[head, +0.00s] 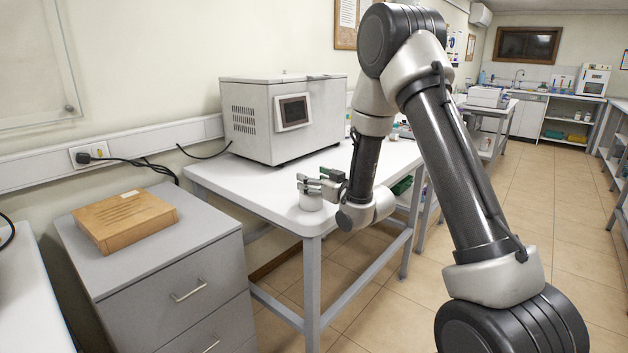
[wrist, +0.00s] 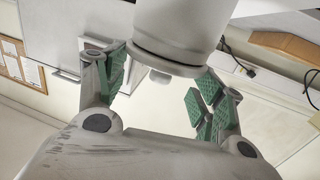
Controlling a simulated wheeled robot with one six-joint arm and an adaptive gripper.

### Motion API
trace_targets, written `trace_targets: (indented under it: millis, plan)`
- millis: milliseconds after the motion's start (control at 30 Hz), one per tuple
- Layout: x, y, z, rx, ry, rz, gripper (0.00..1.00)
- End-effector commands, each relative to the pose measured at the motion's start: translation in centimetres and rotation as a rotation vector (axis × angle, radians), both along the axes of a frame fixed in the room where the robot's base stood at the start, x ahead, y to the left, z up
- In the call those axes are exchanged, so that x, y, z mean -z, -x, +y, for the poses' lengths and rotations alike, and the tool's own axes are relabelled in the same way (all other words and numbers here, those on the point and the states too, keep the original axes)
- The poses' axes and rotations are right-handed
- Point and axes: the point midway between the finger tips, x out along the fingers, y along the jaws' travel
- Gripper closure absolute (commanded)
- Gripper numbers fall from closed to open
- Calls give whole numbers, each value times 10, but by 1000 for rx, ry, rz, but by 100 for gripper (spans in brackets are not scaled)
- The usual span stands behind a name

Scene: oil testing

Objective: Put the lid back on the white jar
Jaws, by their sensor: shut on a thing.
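The white jar (head: 310,202) stands upright at the near corner of the white table. My gripper (head: 318,184) is at the height of the jar's top, reaching in from the right. In the wrist view, which looks upside down, the jar's body (wrist: 178,22) fills the top middle. The pale lid (wrist: 165,63) shows as a rim with a small knob, against the jar's mouth. My green-padded fingers (wrist: 165,78) are on either side of the lid, shut on it. The finger contact is partly hidden, and I cannot tell whether the lid is fully seated.
A grey-white box machine (head: 262,125) with a small screen stands behind on the table (head: 235,180). A grey drawer cabinet (head: 190,270) with a brown box (head: 125,220) is to the left. The tiled floor on the right is clear.

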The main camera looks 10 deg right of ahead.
Motion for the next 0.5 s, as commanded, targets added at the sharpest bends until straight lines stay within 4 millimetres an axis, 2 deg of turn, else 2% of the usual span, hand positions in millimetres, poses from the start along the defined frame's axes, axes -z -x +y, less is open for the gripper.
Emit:
trace_targets:
  millis: [167,200,333,500]
  plan:
    - [0,0,0,0,0,0,43]
    - [0,0,0,0,0,0,30]
    - [0,0,0,0,0,0,6]
    - [0,0,0,0,0,0,6]
